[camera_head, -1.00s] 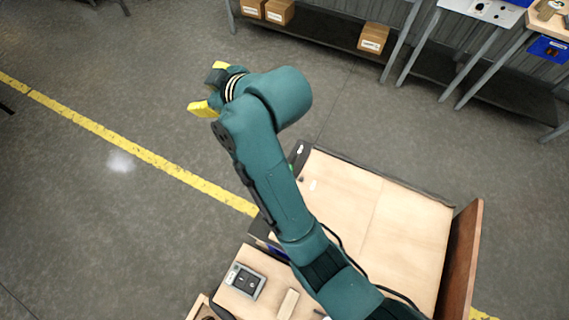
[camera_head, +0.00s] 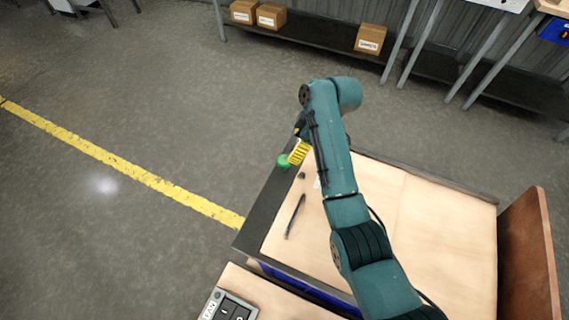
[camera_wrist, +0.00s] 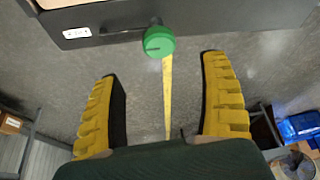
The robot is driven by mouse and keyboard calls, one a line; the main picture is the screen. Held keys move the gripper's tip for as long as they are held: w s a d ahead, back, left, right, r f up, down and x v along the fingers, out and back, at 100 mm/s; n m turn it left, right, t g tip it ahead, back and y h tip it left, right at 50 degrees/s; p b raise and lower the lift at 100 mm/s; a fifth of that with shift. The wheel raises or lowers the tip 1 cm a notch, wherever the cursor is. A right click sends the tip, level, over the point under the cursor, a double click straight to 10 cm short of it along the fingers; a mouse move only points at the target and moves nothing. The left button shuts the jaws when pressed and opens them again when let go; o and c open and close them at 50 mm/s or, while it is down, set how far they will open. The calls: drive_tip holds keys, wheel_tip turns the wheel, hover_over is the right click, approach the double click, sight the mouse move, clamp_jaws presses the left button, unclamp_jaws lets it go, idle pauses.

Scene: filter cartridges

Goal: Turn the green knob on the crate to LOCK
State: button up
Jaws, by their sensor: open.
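The green knob (camera_head: 284,161) sticks out from the dark side face of the crate (camera_head: 262,209), near its far left corner. It also shows in the wrist view (camera_wrist: 159,42), with a dark line across its round face. In the wrist view a small white label (camera_wrist: 77,33) sits on the crate's dark face to the left of the knob; its text is too small to read. My gripper (camera_wrist: 162,100) is open and empty, its yellow fingers apart, with the knob ahead between their lines and not touched. In the head view my gripper (camera_head: 299,151) partly overlaps the knob.
A switch box (camera_head: 228,308) sits at the front. A brown upright board (camera_head: 530,255) stands at the right. Shelves with cardboard boxes (camera_head: 371,38) are at the back. The floor left of the crate is clear.

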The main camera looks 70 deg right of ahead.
sight(285, 160)
drive_tip(key=b+x, duration=0.3)
drive_tip(key=x, duration=0.6)
drive_tip(key=shift+w+f+b, duration=0.1)
drive_tip(key=shift+f+b, duration=0.1)
drive_tip(key=shift+b, duration=0.1)
drive_tip(key=c, duration=1.3)
